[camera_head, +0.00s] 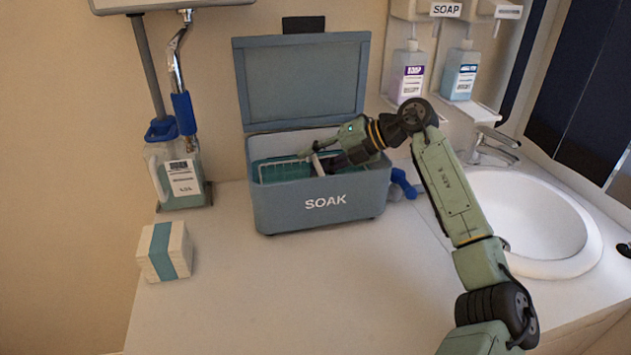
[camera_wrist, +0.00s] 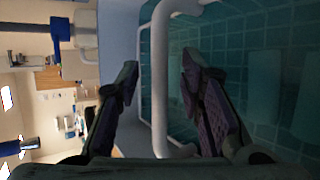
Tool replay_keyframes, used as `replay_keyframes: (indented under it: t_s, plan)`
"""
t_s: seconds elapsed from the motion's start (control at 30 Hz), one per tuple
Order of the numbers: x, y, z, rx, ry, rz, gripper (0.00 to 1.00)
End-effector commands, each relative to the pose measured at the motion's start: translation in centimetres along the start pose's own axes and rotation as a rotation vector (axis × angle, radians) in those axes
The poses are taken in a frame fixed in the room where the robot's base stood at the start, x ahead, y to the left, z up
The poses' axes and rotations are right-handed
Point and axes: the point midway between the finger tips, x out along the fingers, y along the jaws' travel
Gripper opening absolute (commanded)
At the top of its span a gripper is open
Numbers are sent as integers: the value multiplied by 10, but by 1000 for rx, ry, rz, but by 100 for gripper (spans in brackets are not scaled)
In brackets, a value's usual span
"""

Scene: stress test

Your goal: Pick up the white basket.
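The white basket (camera_head: 283,162) sits inside the open blue-grey box marked SOAK (camera_head: 285,212), its thin rim showing above teal contents. In the wrist view a white bar (camera_wrist: 159,110), apparently the basket's handle, runs between my gripper's two fingers. My gripper (camera_wrist: 160,72) is open, one finger on each side of this bar, with visible gaps. In the head view my gripper (camera_head: 318,160) reaches into the box from the right. The lower part of the basket is hidden by the box's front wall.
The box's lid (camera_head: 302,82) stands raised behind it. A white block with a teal band (camera_head: 166,250) lies at left. A jug (camera_head: 178,180) stands behind that block. The sink (camera_head: 535,220) is at right, soap bottles (camera_head: 408,75) behind. The front counter is clear.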

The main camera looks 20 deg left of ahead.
Motion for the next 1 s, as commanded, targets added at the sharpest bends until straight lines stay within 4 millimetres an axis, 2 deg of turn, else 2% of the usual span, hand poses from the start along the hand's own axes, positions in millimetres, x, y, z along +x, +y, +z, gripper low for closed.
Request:
replay_keyframes:
  t_s: [0.23, 0.73, 1.0]
  plan:
    - [1, 0, 0, 0, 0, 0, 33]
    - [1, 0, 0, 0, 0, 0, 0]
    - [1, 0, 0, 0, 0, 0, 0]
